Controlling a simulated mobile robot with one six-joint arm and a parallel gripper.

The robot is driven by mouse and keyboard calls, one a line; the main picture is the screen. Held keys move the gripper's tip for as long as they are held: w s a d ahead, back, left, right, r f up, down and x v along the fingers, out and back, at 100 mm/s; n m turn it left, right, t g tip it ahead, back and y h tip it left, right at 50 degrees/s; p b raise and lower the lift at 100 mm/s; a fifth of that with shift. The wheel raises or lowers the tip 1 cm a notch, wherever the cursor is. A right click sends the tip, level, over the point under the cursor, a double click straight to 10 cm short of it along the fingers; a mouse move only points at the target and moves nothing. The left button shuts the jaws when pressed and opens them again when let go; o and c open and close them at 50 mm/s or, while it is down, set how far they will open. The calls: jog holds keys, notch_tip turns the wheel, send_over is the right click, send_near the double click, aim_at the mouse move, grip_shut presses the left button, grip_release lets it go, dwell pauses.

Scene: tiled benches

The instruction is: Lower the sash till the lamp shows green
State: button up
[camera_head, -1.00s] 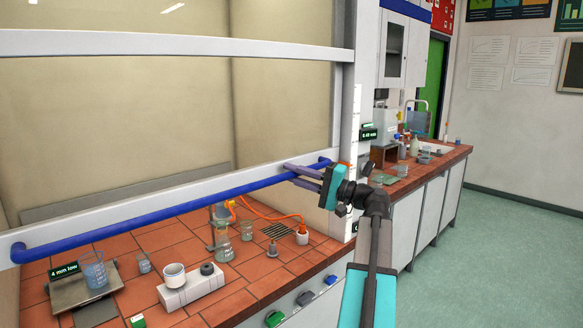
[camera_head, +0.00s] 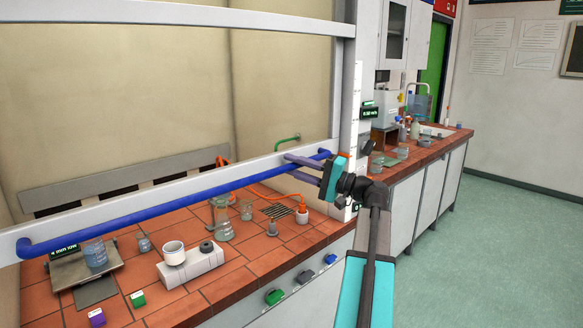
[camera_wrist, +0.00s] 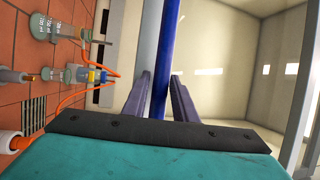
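The sash (camera_head: 110,209) is a clear pane with a white lower rail, raised above the tiled bench. A blue bar handle (camera_head: 180,202) runs along its front. My gripper (camera_head: 290,165) is at the handle's right end, one finger above the bar and one below. I cannot make out a separate lamp with certainty.
Under the sash stand a beaker on a balance (camera_head: 78,268), a white block with a cup (camera_head: 190,264), a flask (camera_head: 222,218) and an orange tube (camera_head: 265,194). Another bench (camera_head: 440,150) extends right; the floor there is clear.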

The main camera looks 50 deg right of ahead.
jog(key=shift+s, duration=0.1)
jog(key=b+v, duration=0.2)
jog(key=v, duration=1.1)
jog(key=shift+s, duration=0.3)
dwell(0.5)
